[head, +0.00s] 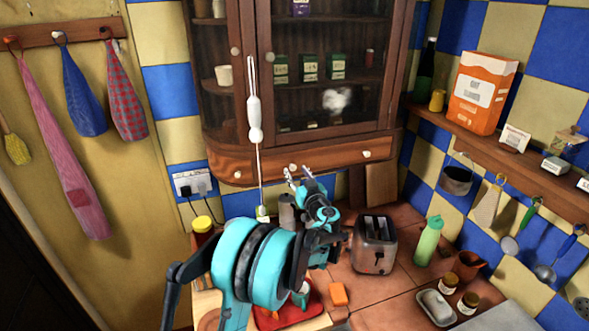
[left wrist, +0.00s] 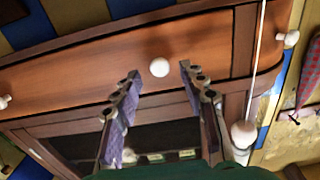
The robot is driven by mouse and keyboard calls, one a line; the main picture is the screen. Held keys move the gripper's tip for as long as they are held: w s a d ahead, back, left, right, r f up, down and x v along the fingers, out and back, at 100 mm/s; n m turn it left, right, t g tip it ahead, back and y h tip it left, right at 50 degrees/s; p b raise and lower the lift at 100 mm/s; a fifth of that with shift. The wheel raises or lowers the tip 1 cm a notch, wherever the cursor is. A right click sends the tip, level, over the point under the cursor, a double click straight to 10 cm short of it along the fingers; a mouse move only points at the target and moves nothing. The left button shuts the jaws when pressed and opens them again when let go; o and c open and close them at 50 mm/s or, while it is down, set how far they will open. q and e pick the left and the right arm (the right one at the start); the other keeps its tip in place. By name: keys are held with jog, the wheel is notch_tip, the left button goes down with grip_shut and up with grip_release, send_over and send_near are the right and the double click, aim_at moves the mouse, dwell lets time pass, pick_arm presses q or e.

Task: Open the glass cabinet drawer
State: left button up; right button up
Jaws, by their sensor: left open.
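The glass cabinet (head: 262,75) hangs on the wall, its glass doors closed. Its wooden drawer (head: 325,157) runs along the bottom and looks shut, with white knobs at left (head: 237,174), middle (head: 293,167) and right (head: 367,153). My left gripper (head: 297,174) is open and empty at the drawer's middle knob. In the left wrist view the drawer (left wrist: 90,68) spans the upper part, and the middle knob (left wrist: 159,67) shows between the spread fingertips, just ahead of them. Whether the fingers touch the drawer front cannot be told. My right gripper is not in view.
Below are a toaster (head: 374,243), a green bottle (head: 428,241) and a red tray (head: 270,318) on the tiled counter. A wall shelf (head: 520,157) is at right.

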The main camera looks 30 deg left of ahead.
pick_arm(q)
jog(key=shift+x, duration=1.3)
grip_shut()
jog(key=b+v, duration=0.2)
jog(key=v, duration=1.5)
jog(key=shift+s+d, duration=0.25)
